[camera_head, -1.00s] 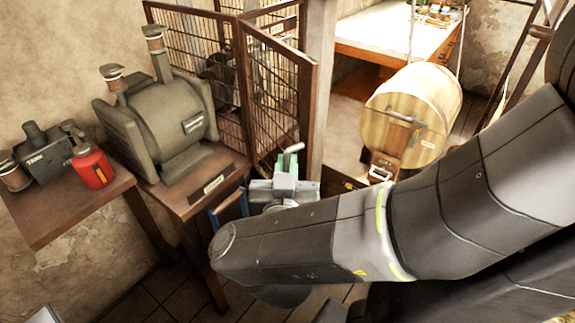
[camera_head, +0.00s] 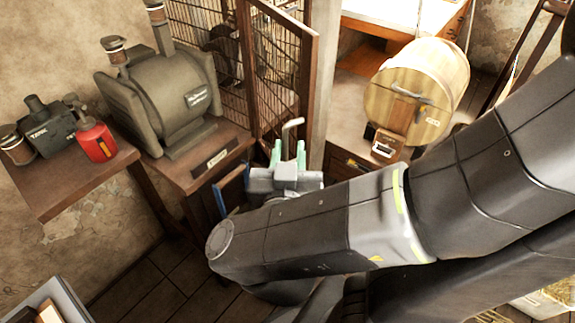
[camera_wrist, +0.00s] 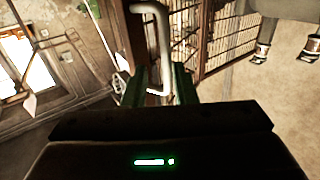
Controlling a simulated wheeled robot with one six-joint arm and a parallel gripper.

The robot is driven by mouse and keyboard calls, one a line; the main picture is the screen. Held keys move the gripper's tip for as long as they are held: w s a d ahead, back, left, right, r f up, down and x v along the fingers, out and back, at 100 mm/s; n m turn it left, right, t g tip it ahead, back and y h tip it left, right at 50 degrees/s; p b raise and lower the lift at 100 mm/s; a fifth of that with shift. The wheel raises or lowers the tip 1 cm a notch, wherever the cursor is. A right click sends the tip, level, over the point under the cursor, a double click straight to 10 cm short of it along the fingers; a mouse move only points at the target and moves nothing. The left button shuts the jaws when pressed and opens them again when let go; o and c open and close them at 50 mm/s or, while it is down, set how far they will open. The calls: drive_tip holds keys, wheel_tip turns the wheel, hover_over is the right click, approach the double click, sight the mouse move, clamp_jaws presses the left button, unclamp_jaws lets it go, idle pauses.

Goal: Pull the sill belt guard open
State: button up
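The belt guard appears to be the brown-framed mesh panel (camera_head: 283,75) beside the grey machine; its mesh also shows in the wrist view (camera_wrist: 225,35). A pale C-shaped bar handle (camera_head: 294,124) stands near the panel's lower free edge, and it is large in the wrist view (camera_wrist: 160,45). My gripper (camera_head: 288,155) has two green fingers standing apart, one on each side of the handle's lower part. In the wrist view the handle's end lies between the fingers (camera_wrist: 165,85). I cannot tell whether either finger touches it. My forearm hides the area below.
A grey machine (camera_head: 165,100) sits on a brown bench at the left. A red canister (camera_head: 95,138) and a dark box (camera_head: 45,130) stand on a shelf (camera_head: 75,190). A wooden barrel (camera_head: 418,85) stands to the right. A pale post (camera_head: 322,70) rises close behind the handle.

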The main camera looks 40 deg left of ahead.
drive_tip(key=shift+v, duration=1.9)
drive_tip(key=shift+x, duration=2.9)
